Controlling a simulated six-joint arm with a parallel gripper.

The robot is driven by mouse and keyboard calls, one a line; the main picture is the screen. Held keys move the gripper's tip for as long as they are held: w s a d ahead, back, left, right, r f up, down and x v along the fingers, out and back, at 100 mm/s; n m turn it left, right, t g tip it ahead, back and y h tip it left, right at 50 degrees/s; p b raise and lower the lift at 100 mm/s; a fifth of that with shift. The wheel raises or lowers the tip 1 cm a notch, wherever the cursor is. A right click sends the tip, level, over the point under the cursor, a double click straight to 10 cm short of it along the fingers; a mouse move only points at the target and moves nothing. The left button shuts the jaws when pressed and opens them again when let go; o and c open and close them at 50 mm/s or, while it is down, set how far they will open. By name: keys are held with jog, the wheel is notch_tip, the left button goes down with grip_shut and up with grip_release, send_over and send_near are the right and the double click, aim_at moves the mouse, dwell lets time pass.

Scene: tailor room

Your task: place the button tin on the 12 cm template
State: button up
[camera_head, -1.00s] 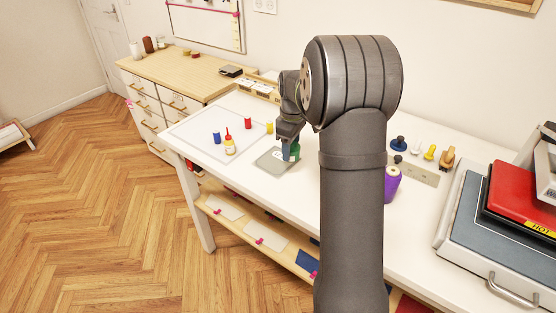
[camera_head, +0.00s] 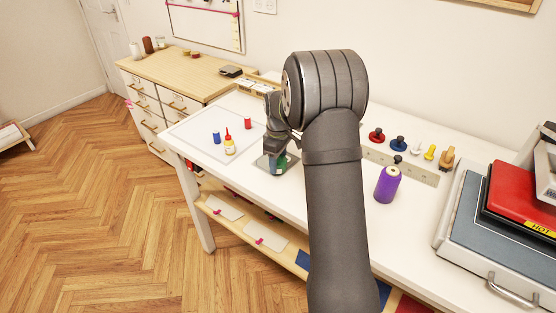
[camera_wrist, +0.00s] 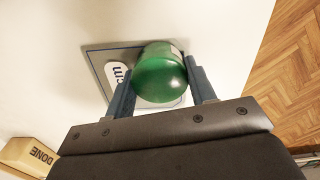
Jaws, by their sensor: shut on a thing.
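The button tin is a green, rounded cylinder (camera_wrist: 160,78) between my gripper's two fingers in the wrist view. Its green side also shows in the head view (camera_head: 280,168). My gripper (camera_head: 278,160) is shut on it. The template is a flat grey square plate with a dark blue edge and a white label ending in "cm" (camera_wrist: 117,74). It also shows on the white table in the head view (camera_head: 260,165). The tin is over the template and hides much of it. I cannot tell whether the tin's base touches the plate.
A yellow-labelled bottle with a red tip (camera_head: 229,147), a blue spool (camera_head: 216,138) and a red spool (camera_head: 248,123) stand left of the template. A purple spool (camera_head: 387,184) and a heat press (camera_head: 510,220) are to the right. A "DONE" box (camera_wrist: 30,156) is near.

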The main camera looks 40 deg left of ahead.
aim_at(278, 159)
jog(key=o, duration=1)
jog(key=shift+f, duration=0.1)
notch_tip(278, 159, up, 12)
jog(key=shift+r, duration=0.2)
jog(key=shift+f, duration=0.15)
notch_tip(278, 159, down, 12)
jog(key=shift+r, duration=1.95)
jog(key=shift+f, duration=0.1)
